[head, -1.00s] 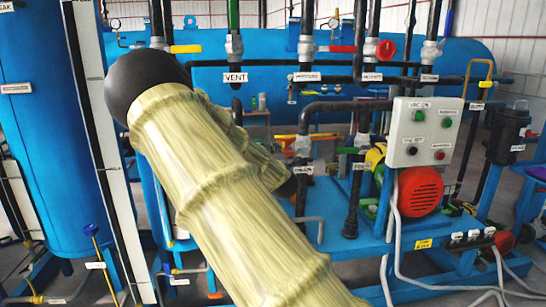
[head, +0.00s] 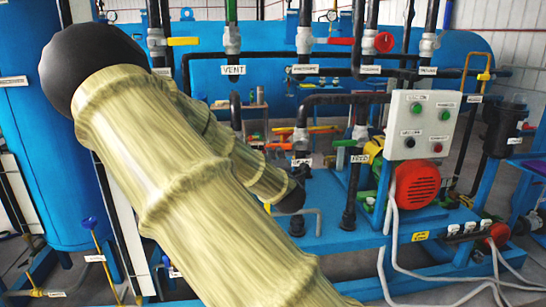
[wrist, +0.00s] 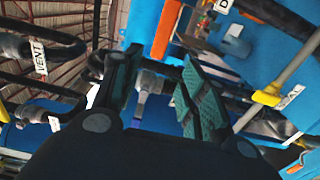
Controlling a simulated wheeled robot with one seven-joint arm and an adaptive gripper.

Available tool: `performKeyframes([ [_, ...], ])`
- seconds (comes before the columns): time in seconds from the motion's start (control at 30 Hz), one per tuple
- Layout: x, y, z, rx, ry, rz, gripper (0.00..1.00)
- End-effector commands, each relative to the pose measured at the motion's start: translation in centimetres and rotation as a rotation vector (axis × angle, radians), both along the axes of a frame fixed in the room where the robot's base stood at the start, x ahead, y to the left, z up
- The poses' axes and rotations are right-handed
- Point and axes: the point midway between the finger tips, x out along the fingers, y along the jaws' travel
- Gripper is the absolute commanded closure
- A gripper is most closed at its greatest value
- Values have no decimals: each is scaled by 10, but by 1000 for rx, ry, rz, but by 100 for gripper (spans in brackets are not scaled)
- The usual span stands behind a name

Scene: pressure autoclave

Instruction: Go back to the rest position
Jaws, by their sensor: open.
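My gripper (wrist: 155,88) shows in the wrist view with its two dark, green-padded fingers spread apart. Nothing is between the fingers; pipes and a blue surface show behind them. In the head view my arm crosses the left and middle of the picture, its dark elbow at the upper left. My gripper cannot be made out in the head view.
A pipe labelled VENT (head: 233,70) and several valve pipes stand behind my arm. A control box (head: 427,128) and red motor (head: 418,187) are at right. A blue vertical tank (head: 35,170) is at left. In the wrist view, a yellow fitting (wrist: 268,95) is right of the fingers.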

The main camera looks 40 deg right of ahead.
Motion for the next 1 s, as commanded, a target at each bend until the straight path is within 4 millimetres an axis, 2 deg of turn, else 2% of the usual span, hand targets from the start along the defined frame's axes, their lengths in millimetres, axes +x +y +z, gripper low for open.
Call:
performKeyframes([
  [0.2, -8, 5, 0, 0, 1, 0, 57],
  [0.77, -8, 6, -2, 3, 3, 0, 57],
  [0.87, -9, 8, -18, 36, 18, -2, 57],
  [0.97, -13, 15, -56, 112, 53, -10, 57],
  [1.0, -16, 20, -74, 154, 70, -15, 57],
])
